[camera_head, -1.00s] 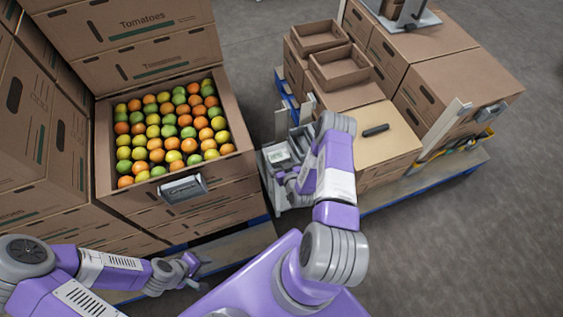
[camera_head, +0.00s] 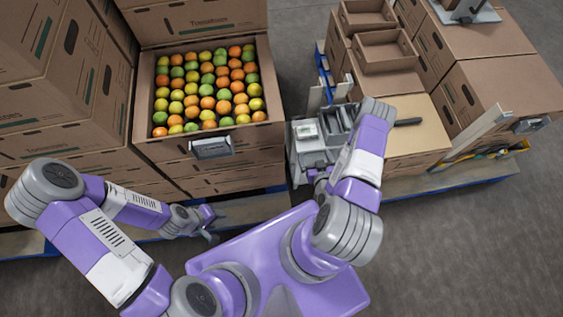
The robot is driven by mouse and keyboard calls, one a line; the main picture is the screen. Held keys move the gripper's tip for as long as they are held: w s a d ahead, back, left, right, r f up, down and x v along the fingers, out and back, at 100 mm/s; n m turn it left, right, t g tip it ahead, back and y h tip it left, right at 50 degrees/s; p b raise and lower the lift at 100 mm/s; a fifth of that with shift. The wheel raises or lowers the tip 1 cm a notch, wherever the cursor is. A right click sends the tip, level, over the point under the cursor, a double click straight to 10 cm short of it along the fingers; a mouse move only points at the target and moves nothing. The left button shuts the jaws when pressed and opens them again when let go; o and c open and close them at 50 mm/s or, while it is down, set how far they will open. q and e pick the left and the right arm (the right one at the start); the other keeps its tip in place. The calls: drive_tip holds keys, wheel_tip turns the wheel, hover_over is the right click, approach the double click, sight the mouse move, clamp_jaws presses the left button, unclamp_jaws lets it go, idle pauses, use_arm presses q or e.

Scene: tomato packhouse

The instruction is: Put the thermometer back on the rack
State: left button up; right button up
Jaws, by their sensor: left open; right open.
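A dark, slim object (camera_head: 408,122), possibly the thermometer, lies on the light top of a cardboard box (camera_head: 422,108) right of my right arm. A grey slotted stand (camera_head: 335,122), possibly the rack, stands left of that arm, beside a white device (camera_head: 306,130) with a small display. My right gripper (camera_head: 316,177) is open and small in view, at the near side of the grey stand, partly hidden by its own arm. My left gripper (camera_head: 210,222) is open and empty, low in front of the tomato boxes. I cannot read either object more closely.
An open box of tomatoes (camera_head: 210,140) stands at the left, with a grey device (camera_head: 211,148) on its front. Stacked cartons (camera_head: 45,90) rise at far left. Empty open boxes (camera_head: 386,50) and large cartons stand at the right on a pallet. Grey floor (camera_head: 470,250) is clear at lower right.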

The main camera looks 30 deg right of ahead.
drive_tip(key=w+a+g+y, duration=0.3)
drive_tip(key=a+g+y, duration=0.15)
drive_tip(key=a, duration=0.55)
drive_tip(key=s+a+r+g+y, duration=0.3)
drive_tip(key=s+a+g, duration=0.4)
drive_tip(key=a, duration=0.5)
drive_tip(key=shift+s+r+n+g, duration=0.4)
drive_tip(key=shift+s+r, duration=0.25)
drive_tip(key=shift+s, duration=0.1)
